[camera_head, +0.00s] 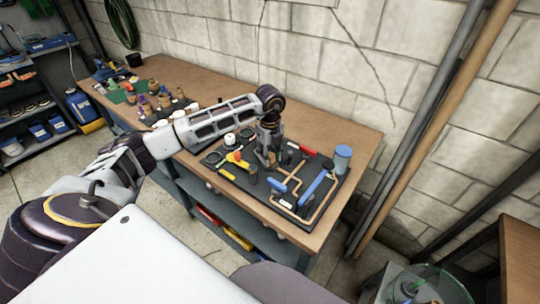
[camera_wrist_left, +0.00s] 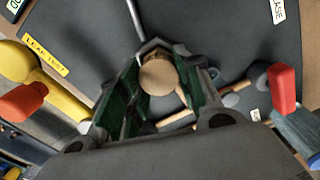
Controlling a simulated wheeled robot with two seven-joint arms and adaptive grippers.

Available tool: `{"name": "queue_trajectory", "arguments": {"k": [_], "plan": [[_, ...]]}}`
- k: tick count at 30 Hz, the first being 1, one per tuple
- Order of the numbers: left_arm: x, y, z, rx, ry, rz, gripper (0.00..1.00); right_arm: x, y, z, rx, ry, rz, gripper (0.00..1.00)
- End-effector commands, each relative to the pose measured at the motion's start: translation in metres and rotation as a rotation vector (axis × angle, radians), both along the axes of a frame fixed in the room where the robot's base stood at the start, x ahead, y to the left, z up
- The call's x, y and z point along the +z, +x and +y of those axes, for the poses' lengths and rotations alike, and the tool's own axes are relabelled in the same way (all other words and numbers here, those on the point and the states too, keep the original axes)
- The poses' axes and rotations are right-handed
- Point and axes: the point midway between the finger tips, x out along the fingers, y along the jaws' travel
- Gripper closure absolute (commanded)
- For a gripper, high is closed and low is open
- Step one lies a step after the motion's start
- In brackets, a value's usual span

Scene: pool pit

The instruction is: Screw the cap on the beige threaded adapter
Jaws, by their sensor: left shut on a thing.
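My left gripper (camera_head: 266,157) points down over the dark work board on the bench. In the left wrist view its two green-padded fingers (camera_wrist_left: 158,88) are shut around a round tan piece (camera_wrist_left: 159,77), seen from above, which looks like the cap. The beige threaded adapter cannot be made out; the piece and fingers hide whatever is beneath. I cannot tell whether the cap touches a thread. My right gripper is not in view.
The dark board (camera_wrist_left: 225,38) carries a yellow valve (camera_wrist_left: 62,98) with a red part on one side and a red handle (camera_wrist_left: 283,90) on the other. Copper pipes and a blue cylinder (camera_head: 342,160) stand right of the gripper. Small fittings crowd the bench's far left.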

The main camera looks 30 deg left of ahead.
Motion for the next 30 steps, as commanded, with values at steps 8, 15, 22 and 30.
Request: {"name": "queue_trajectory", "arguments": {"k": [8, 15, 22, 30], "plan": [[0.0002, 0.0001, 0.0001, 0.000, 0.000, 0.000, 0.54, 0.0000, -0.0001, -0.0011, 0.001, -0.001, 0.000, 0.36], [0.0002, 0.0000, 0.0001, 0.000, 0.000, 0.000, 0.41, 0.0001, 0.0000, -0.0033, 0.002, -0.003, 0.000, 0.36], [0.0001, 0.0000, 0.0001, 0.000, 0.000, 0.000, 0.24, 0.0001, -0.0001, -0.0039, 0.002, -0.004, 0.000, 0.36], [0.0001, 0.0000, 0.0000, 0.000, 0.000, 0.000, 0.23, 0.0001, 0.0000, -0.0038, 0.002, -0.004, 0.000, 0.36]]}}
